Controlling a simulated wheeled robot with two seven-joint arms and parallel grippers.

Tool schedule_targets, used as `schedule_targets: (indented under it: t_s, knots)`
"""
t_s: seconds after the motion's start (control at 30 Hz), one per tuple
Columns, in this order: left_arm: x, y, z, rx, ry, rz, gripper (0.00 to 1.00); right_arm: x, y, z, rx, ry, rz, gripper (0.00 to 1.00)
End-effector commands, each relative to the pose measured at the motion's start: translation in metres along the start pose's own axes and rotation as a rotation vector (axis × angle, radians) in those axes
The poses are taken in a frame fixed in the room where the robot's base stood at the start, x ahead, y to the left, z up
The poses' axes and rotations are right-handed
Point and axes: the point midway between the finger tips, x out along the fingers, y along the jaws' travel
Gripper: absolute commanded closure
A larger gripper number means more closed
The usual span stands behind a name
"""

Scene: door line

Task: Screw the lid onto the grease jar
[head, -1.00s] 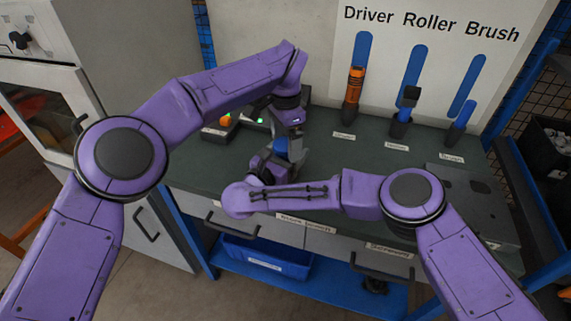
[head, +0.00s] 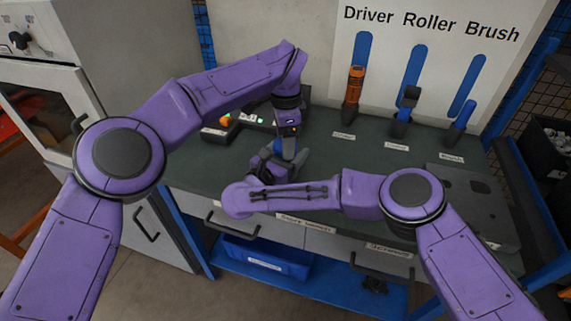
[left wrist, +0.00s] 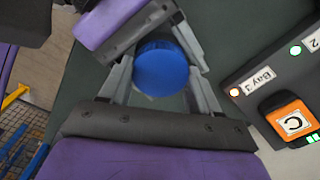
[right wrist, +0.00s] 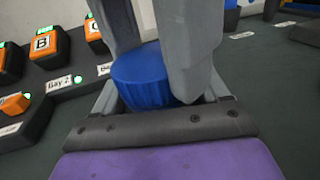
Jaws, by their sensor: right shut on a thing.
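The blue lid (left wrist: 162,68) shows from above in the left wrist view. It also shows in the right wrist view (right wrist: 142,76), low between the grippers' fingers. The grease jar under it is mostly hidden by the lid and fingers. My right gripper (head: 275,160) is shut on the jar and holds it near the counter. My left gripper (head: 286,152) points down from above, its fingers open on either side of the lid. How firmly the lid sits on the jar cannot be told.
A bay box with orange lettered blocks (right wrist: 45,42) and green lights stands behind the grippers. The driver (head: 354,92), roller (head: 404,110) and brush (head: 459,127) stand in holders at the board. The dark counter (head: 350,165) between is clear.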

Motion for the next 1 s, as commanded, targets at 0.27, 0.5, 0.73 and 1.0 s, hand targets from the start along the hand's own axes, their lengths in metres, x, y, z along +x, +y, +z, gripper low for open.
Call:
schedule_targets:
  t_s: [0.27,0.5,0.73,1.0]
  knots:
    - [0.0,0.001,-0.001,-0.001,0.0,0.004,0.12,0.001,-0.001,0.0,0.0,-0.001,-0.002,1.0]
    - [-0.001,0.002,-0.001,-0.001,0.0,0.007,0.12,0.002,-0.001,0.001,0.0,-0.002,-0.004,1.0]
    - [-0.03,0.001,-0.002,-0.003,0.002,0.001,0.12,0.002,-0.002,-0.001,-0.002,0.0,-0.006,1.0]
    - [-0.046,0.001,-0.001,-0.002,0.0,0.001,0.12,0.001,-0.001,0.0,-0.001,0.0,-0.002,1.0]
